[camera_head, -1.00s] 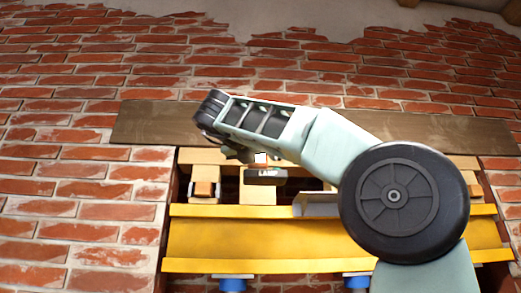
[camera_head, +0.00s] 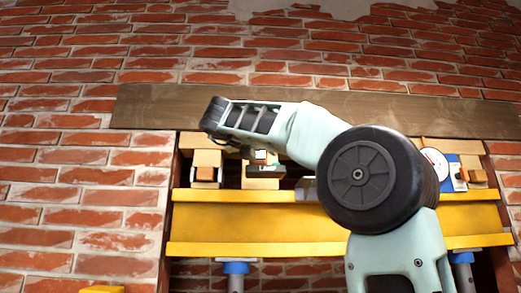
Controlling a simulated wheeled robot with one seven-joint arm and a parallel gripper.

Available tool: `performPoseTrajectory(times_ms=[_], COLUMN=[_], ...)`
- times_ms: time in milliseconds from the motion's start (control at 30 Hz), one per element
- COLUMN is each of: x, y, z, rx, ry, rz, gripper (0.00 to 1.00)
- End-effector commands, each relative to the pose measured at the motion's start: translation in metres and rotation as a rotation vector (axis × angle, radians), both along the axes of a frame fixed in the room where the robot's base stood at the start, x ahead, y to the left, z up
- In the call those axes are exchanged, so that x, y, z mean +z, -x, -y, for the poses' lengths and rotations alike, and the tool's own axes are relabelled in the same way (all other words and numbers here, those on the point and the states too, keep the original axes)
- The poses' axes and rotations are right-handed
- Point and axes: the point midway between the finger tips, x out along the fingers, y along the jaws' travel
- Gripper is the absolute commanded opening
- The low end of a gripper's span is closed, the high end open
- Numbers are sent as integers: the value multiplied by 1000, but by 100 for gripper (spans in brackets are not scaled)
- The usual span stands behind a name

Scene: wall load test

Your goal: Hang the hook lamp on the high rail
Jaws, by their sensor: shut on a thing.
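My arm reaches up across the picture from the lower right. My gripper (camera_head: 243,150) hangs below the dark wrist at the arm's left end, small and partly hidden. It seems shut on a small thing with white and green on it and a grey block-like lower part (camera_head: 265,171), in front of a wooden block. I cannot tell its full shape or surely make out a hook; it may be the hook lamp. No separate high rail can be picked out with certainty. A long brown board (camera_head: 165,105) runs across the wall behind my wrist.
A yellow beam (camera_head: 260,220) spans the wall opening below my gripper. Wooden blocks (camera_head: 206,160) stand on it. A round dial gauge (camera_head: 434,162) and a blue item (camera_head: 457,170) are at right. Blue-topped posts (camera_head: 236,268) stand below. Bare brick wall (camera_head: 70,170) is at left.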

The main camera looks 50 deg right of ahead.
Motion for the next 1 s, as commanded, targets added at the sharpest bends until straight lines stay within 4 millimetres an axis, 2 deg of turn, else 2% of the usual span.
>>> performPoseTrajectory(times_ms=[400,1000], x=[1,2], y=[0,-14], z=[1,17], rx=[0,0], ry=[1,2], rz=[2,1], gripper=[7,7])
